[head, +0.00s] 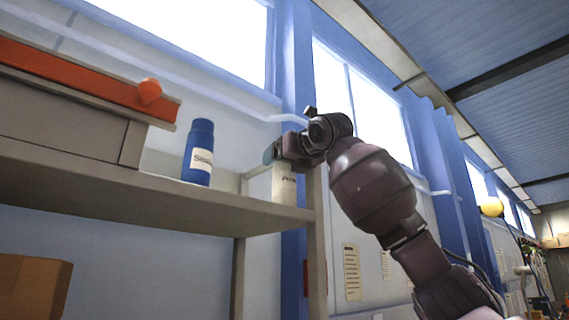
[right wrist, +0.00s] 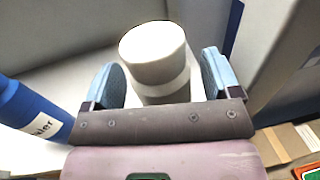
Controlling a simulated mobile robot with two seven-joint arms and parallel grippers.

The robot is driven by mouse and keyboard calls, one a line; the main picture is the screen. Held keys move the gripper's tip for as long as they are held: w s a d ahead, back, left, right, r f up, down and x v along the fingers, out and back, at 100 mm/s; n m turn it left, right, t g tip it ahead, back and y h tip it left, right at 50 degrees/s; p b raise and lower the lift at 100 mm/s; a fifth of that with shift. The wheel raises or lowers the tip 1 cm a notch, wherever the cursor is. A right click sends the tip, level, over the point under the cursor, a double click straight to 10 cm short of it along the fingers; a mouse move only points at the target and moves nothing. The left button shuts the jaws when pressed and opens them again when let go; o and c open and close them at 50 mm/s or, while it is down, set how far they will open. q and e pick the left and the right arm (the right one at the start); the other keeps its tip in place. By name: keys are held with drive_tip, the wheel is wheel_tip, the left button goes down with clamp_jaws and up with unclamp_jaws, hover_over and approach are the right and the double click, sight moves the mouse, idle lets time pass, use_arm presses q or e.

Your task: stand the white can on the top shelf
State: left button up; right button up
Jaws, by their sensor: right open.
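The white can (head: 284,186) is upright at the right end of the top shelf (head: 130,201), next to the shelf's post; its base is partly hidden by the shelf's front edge. My right gripper (head: 275,152) is at the can's upper part. In the right wrist view, the can (right wrist: 153,55) stands between the two blue-padded fingers of the gripper (right wrist: 163,70). The jaws are open, with a visible gap on each side of the can. My left gripper is not in view.
A blue bottle (head: 198,152) with a white label stands on the shelf left of the can. Further left is a grey box with an orange-red bar (head: 70,76) on it. A cardboard box (head: 32,287) sits below the shelf. Shelf space between bottle and can is clear.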

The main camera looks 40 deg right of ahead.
drive_tip(key=s+b, duration=0.2)
drive_tip(key=s, duration=0.9)
drive_tip(key=shift+s+a, duration=0.3)
drive_tip(key=shift+a, duration=0.15)
drive_tip(key=shift+w, duration=0.1)
